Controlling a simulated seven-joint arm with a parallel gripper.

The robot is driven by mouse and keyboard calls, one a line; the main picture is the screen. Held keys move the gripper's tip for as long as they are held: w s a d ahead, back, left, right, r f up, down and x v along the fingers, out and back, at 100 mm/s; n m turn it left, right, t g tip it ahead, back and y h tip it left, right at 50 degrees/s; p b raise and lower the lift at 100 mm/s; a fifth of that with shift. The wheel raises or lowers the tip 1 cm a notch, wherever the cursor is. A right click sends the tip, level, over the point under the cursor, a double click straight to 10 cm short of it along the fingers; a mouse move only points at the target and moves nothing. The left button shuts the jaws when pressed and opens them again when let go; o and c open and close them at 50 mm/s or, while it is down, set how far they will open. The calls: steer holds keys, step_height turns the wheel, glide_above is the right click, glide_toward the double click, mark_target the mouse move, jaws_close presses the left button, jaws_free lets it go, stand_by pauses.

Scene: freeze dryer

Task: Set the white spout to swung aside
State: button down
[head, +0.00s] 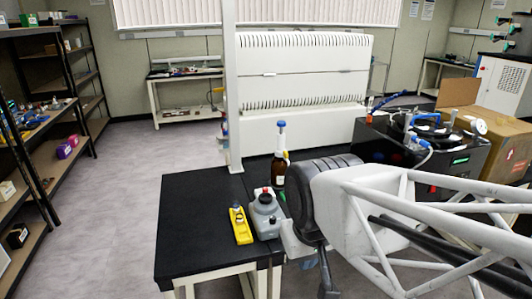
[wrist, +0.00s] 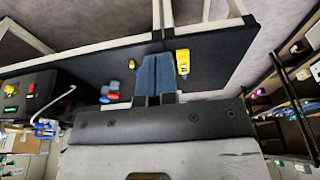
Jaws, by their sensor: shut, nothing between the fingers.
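The freeze dryer (head: 470,160) is a black box at the right, with a round top carrying tubes and valves. A white, blue-tipped fitting (head: 421,143) sticks out at its front. In the wrist view a thin white curved piece (wrist: 62,102) reaches out from the black box at the left. I cannot tell for sure which white part is the spout. My gripper's blue fingers (wrist: 155,75) are shut and empty in the wrist view, well to the right of that piece. In the head view my arm hides part of the bench.
On the black bench (head: 195,205) stand a yellow device (head: 241,226), a grey bottle (head: 265,217) and a brown bottle with a blue top (head: 279,168). A white post (head: 232,90) rises behind. A cardboard box (head: 497,115) stands by the dryer. The bench's left part is clear.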

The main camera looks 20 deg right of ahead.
steer(key=c, duration=1.8)
jaws_free()
steer(key=shift+o, duration=1.3)
steer(key=o, duration=0.4)
steer(key=shift+w+r, duration=0.25)
steer(key=shift+w, duration=0.25)
steer(key=w+d+r, duration=0.1)
steer(key=w+d, duration=0.1)
steer(key=w, duration=0.9)
steer(key=w+d+r+t, duration=0.1)
steer(key=w+d+r, duration=0.15)
steer(key=w, duration=0.75)
steer(key=w+d+r, duration=0.1)
steer(key=w+d, duration=0.2)
steer(key=w, duration=0.8)
steer(key=shift+t, duration=0.5)
steer(key=w+d+f, duration=0.3)
steer(key=w+d, duration=0.1)
steer(key=w, duration=0.5)
steer(key=w+d+f, duration=0.3)
steer(key=w+d, duration=0.1)
steer(key=w, duration=0.4)
steer(key=w+d+f, duration=0.4)
steer(key=w, duration=0.5)
steer(key=shift+w+d, duration=0.2)
steer(key=shift+w, duration=0.1)
steer(key=shift+f, duration=0.15)
